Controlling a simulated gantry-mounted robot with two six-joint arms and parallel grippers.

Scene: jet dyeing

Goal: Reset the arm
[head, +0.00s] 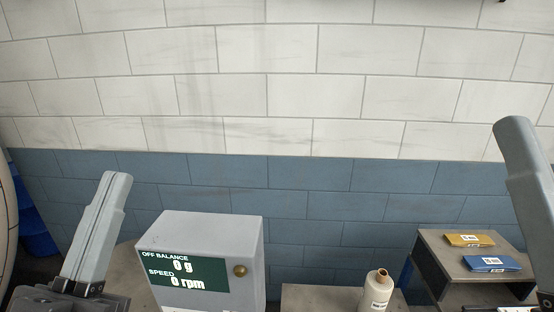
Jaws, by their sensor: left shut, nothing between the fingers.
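My left gripper (116,180) stands at the lower left of the head view, its grey fingers pointing up. The fingers are together with only a thin seam between them, and they hold nothing. Its dark body sits at the bottom edge.
A grey box with a screen (188,272) reading 0 g and 0 rpm stands right of my left gripper. A shelf (432,256) carries a yellow packet (469,240) and a blue packet (491,263). A tiled wall (300,180) is behind.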

